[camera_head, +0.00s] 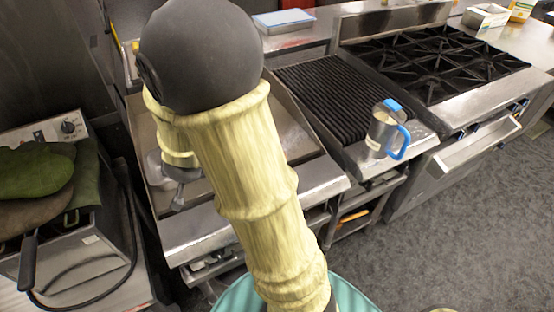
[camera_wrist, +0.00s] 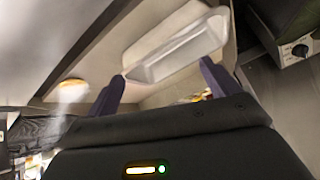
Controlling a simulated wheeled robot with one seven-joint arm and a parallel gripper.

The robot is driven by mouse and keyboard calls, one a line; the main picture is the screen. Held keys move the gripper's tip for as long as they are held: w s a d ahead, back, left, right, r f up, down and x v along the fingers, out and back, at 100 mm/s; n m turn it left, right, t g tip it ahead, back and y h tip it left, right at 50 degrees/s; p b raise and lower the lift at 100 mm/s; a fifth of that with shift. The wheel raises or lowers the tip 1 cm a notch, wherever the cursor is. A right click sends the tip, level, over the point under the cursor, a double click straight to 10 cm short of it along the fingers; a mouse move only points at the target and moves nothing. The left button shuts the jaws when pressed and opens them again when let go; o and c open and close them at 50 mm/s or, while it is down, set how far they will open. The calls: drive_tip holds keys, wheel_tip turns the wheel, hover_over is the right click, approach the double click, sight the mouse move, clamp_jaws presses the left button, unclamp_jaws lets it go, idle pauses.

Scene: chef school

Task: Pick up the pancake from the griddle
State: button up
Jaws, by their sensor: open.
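The flat griddle (camera_head: 290,128) is in the middle of the head view, largely hidden behind my arm. In the wrist view a small yellowish round patch (camera_wrist: 73,87) lies on a pale surface left of my gripper. It may be the pancake, but blur leaves this unsure. My gripper (camera_wrist: 162,69) is open, its two dark purple fingers apart. A whitish, box-like object (camera_wrist: 178,50) shows beyond and between the fingertips; I cannot tell whether they touch it. No pancake can be made out in the head view.
Right of the griddle is a ribbed grill (camera_head: 325,98), with a clear pitcher (camera_head: 384,130) with a blue handle on its front ledge. A black-grated stove (camera_head: 440,62) stands farther right. At left, green oven mitts (camera_head: 40,170) lie on an appliance with a dial and cord.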

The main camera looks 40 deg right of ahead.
drive_tip(key=s+d+f+m+g+h, duration=0.1)
drive_tip(key=d+m+h, duration=0.2)
drive_tip(key=d, duration=0.1)
drive_tip(key=s+d+f+m+g+h+b, duration=0.1)
drive_tip(key=d+f+m+g+h, duration=0.1)
drive_tip(key=d+m+h, duration=0.1)
drive_tip(key=s+d+f+m+g+h+b, duration=0.1)
drive_tip(key=s+d+m+g+h, duration=0.1)
drive_tip(key=d+h, duration=0.1)
drive_tip(key=shift+s+d+f+m+h, duration=0.1)
drive_tip(key=shift+d+f+m+h, duration=0.1)
drive_tip(key=shift+d, duration=0.2)
drive_tip(key=shift+d+f+m+h, duration=0.1)
drive_tip(key=shift+d+f+m, duration=0.1)
drive_tip(key=shift+d, duration=0.2)
drive_tip(key=b+x, duration=0.1)
drive_tip(key=x, duration=1.1)
drive_tip(key=shift+s, duration=0.2)
drive_tip(key=shift+d, duration=0.1)
drive_tip(key=shift+d, duration=0.1)
